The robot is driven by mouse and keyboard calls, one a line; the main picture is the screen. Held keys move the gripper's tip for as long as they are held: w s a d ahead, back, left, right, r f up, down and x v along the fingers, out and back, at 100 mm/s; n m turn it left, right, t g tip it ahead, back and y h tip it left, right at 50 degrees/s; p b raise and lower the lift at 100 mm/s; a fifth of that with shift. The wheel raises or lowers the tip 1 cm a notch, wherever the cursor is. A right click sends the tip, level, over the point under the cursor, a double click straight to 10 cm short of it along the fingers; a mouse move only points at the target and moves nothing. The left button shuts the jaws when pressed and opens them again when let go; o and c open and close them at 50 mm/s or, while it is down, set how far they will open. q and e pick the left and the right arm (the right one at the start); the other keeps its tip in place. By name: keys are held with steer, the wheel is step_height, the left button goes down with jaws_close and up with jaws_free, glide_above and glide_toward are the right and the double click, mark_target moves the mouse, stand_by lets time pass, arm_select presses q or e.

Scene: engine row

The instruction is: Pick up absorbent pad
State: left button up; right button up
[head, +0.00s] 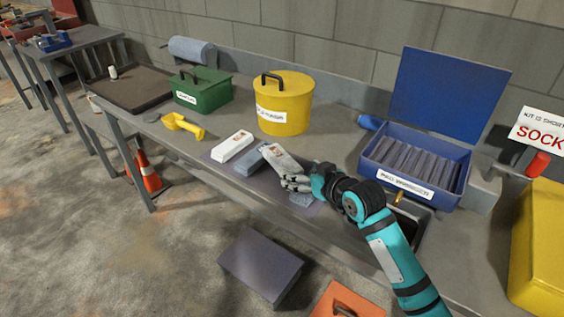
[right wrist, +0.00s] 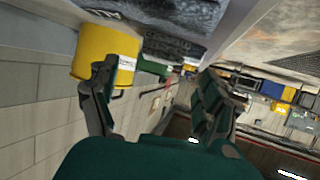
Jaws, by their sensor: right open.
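Grey-blue pads lie on a dark mat on the bench in the head view. One pad (head: 248,163) is between two white packs, and another pad (head: 302,200) is partly hidden under my right gripper. The nearer white pack (head: 280,157) lies just behind the fingers, and the other white pack (head: 232,146) is further left. My right gripper (head: 291,183) is open over the mat's right part, with nothing seen between its fingers. In the right wrist view the open fingers (right wrist: 157,78) stand wide apart, and dark textured material (right wrist: 172,48) shows beyond them. My left gripper is not seen.
A yellow bucket (head: 283,104), a green box (head: 203,91) and a yellow tool (head: 184,126) stand behind and left. An open blue case (head: 425,190) of grey rolls is to the right. A dark box (head: 261,262) and an orange case (head: 345,300) are below the bench's front.

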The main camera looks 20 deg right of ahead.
mark_target(289, 165)
steer(key=shift+x, duration=1)
steer(key=x, duration=0.4)
steer(key=shift+w+a+f, duration=0.1)
steer(key=shift+w, duration=0.1)
steer(key=shift+w+f, duration=0.1)
steer(key=shift+w, duration=0.05)
steer(key=shift+c, duration=0.7)
steer(key=c, duration=1.1)
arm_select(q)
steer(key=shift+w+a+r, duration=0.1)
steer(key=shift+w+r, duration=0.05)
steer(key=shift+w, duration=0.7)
